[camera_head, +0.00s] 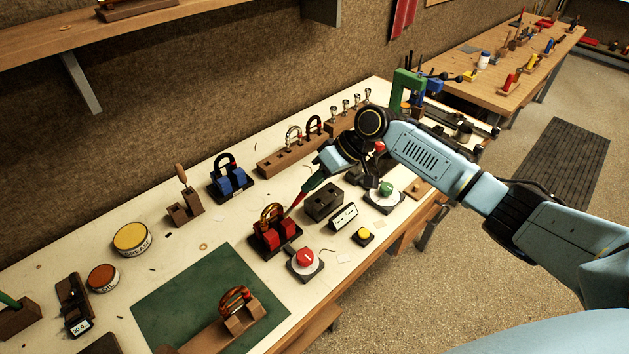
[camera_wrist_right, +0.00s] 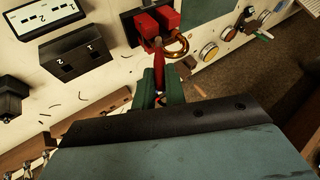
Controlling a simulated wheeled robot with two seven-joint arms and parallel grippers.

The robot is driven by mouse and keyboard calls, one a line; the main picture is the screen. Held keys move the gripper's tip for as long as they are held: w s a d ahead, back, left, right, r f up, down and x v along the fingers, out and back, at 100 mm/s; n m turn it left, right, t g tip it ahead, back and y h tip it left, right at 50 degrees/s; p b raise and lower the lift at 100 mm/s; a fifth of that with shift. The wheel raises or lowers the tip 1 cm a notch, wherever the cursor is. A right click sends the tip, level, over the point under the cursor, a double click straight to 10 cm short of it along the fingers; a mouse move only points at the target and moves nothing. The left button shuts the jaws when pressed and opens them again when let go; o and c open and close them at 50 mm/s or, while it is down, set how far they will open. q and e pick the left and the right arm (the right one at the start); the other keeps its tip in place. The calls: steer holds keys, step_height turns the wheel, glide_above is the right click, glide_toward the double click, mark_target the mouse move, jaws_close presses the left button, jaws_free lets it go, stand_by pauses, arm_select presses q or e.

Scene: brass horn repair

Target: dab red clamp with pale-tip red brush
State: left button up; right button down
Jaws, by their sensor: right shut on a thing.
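The red clamp (camera_head: 276,238) stands on a dark base on the white bench. It has two red blocks, and a copper-coloured loop rises from it. In the right wrist view the red clamp (camera_wrist_right: 146,24) is at the top, just beyond the brush. My right gripper (camera_head: 312,186) has green fingers and is shut on the red brush (camera_head: 297,201). The brush slants down and left to the clamp. The brush also shows between the fingers in the right wrist view (camera_wrist_right: 158,66). Its tip is hard to make out, and I cannot tell whether it touches the clamp. My left gripper is out of view.
A blue clamp (camera_head: 232,182) stands behind left. A dark slotted block (camera_head: 323,203), a red button (camera_head: 305,258) and a yellow button (camera_head: 363,235) are close by on the right. A green mat (camera_head: 170,300) lies in front, with a wooden block (camera_head: 225,332) across its edge.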

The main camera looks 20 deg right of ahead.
stand_by(0.4)
steer(key=shift+f+b, duration=0.35)
steer(key=shift+f, duration=0.25)
stand_by(0.3)
steer(key=shift+f, duration=0.15)
stand_by(1.4)
steer(key=shift+p, duration=0.35)
step_height(320, 180, up, 7)
steer(key=p, duration=0.6)
steer(key=shift+p, duration=0.3)
